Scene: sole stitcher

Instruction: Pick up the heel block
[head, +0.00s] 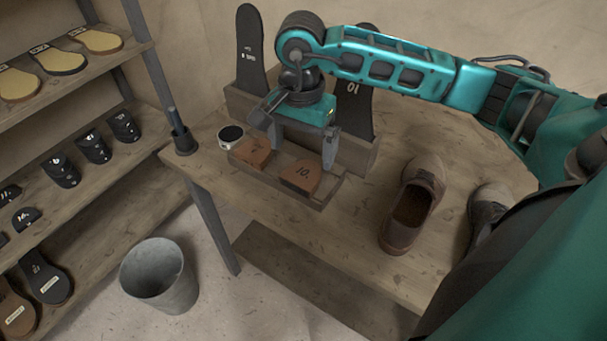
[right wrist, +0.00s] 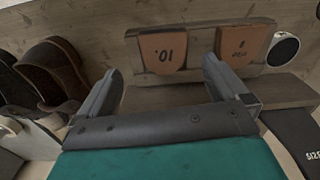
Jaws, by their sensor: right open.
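Two brown heel blocks lie in a shallow wooden tray (head: 318,203) on the table. The block marked 10 (head: 301,176) is on the right and the other block (head: 254,151), whose marking is hard to read, is on the left. In the right wrist view the block marked 10 (right wrist: 163,52) lies ahead of and between the fingers, with the other block (right wrist: 243,40) to its right. My right gripper (head: 303,150) is open and empty above the tray, its fingers pointing down and apart from both blocks. My left gripper is not in view.
Dark soles (head: 250,55) stand upright in a wooden holder (head: 357,155) behind the tray. A small round tin (head: 230,135) and a tool cup (head: 184,142) are at left. A brown shoe (head: 413,200) stands right. A bucket (head: 160,275) and shelves (head: 85,205) are off the table.

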